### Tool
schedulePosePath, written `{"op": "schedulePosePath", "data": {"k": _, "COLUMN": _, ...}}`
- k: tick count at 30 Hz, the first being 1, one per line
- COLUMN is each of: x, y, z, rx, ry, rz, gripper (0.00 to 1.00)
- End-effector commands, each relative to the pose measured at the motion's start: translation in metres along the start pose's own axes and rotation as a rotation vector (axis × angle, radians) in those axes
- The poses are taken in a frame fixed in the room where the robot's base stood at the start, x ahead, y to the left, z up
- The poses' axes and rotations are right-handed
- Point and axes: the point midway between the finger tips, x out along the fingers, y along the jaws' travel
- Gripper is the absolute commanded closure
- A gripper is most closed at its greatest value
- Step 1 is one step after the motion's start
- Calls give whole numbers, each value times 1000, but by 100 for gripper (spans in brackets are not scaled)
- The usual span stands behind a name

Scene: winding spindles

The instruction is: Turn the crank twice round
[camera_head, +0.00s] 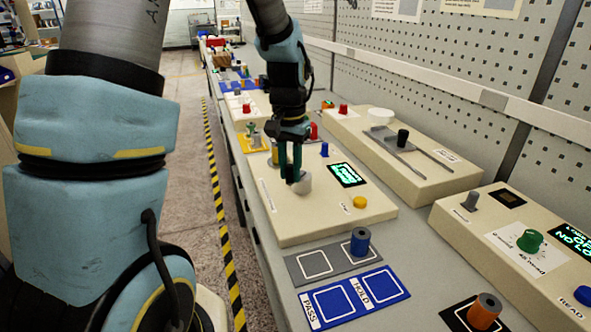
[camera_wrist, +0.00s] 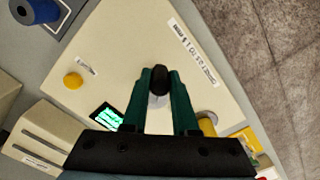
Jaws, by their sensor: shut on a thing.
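The crank sits on a beige control panel (camera_head: 285,225) in the head view. Its pale grey round hub (camera_head: 303,184) shows just beside the fingertips. My gripper (camera_head: 291,172) points down over the panel, with its green fingers at the hub. In the wrist view the dark crank knob (camera_wrist: 160,79) lies between the two fingertips, and my gripper (camera_wrist: 160,86) is shut on it. A grey part of the crank (camera_wrist: 157,101) shows behind the knob between the fingers. The crank's arm is mostly hidden by the fingers.
A blue spool (camera_head: 360,241) stands on a grey mat in front. A slider panel (camera_head: 403,165) is to the right. The floor at left is clear.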

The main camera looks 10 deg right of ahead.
Motion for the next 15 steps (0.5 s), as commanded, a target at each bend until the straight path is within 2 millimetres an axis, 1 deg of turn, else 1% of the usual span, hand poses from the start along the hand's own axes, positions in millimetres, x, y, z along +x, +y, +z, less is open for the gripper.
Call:
{"op": "schedulePosePath", "data": {"k": 6, "x": -2, "y": -11, "z": -3, "rx": 200, "ry": -1, "rz": 0, "gripper": 100}}
{"op": "schedulePosePath", "data": {"k": 15, "x": -2, "y": -21, "z": -8, "rx": 438, "ry": -2, "rz": 1, "gripper": 100}}
